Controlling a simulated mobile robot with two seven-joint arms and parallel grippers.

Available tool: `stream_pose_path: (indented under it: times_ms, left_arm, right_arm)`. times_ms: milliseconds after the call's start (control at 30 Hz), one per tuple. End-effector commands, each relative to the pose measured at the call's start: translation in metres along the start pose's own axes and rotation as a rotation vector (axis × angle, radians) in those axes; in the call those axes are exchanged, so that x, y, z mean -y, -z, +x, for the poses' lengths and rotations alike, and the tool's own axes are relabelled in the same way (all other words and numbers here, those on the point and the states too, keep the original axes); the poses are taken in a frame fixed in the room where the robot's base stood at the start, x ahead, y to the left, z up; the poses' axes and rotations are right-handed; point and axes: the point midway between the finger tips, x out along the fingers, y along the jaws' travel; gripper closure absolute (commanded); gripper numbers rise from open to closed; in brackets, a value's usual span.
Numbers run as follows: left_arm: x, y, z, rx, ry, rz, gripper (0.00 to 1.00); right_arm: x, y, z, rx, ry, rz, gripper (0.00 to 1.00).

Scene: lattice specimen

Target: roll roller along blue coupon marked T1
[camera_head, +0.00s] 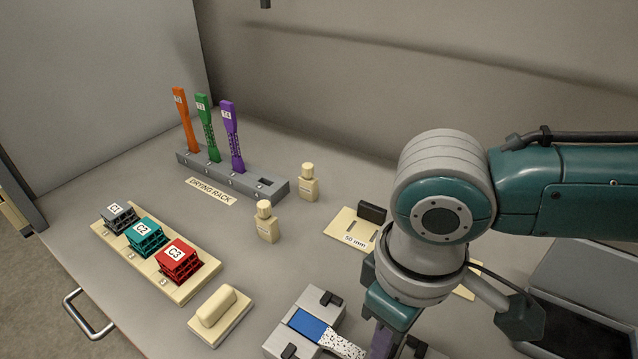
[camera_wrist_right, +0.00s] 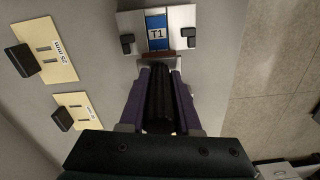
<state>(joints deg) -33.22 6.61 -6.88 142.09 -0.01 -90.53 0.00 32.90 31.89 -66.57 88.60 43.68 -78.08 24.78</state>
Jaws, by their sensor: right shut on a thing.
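The blue coupon (camera_head: 308,325) lies on a grey fixture (camera_head: 322,296) at the bottom of the head view, with a white, black-speckled strip at its right end. In the right wrist view the coupon (camera_wrist_right: 157,22) carries the label T1, between two black clamps. My right gripper (camera_wrist_right: 160,90) has purple fingers shut on the black handle of the roller (camera_wrist_right: 160,100). The roller's metal frame and brownish cylinder are at the fixture's near edge, in line with the coupon. I cannot tell whether the cylinder touches it. In the head view my right arm hides the roller. My left gripper is not in view.
A drying rack (camera_head: 272,187) with three upright specimens stands behind. A tray (camera_head: 202,277) with lattice cubes and a cream block on a base (camera_head: 218,318) are left. Two small bottles (camera_head: 310,185) stand mid-table.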

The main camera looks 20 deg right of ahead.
Motion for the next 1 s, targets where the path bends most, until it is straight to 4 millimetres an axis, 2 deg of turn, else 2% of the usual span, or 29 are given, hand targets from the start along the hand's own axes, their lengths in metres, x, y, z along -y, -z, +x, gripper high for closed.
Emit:
stream_pose_path:
  times_ms: [33,133,467,1000]
  left_arm:
    - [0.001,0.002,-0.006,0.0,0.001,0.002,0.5]
    - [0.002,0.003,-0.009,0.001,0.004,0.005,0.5]
    - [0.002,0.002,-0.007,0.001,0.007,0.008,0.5]
    - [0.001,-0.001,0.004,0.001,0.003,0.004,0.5]
  right_arm:
    - [-0.002,-0.006,-0.003,0.005,-0.003,0.0,1.0]
    - [-0.002,-0.01,-0.001,0.003,-0.002,-0.001,1.0]
    - [-0.002,-0.01,0.001,0.001,-0.002,-0.001,1.0]
    - [0.004,0.019,-0.001,0.001,-0.001,-0.001,1.0]
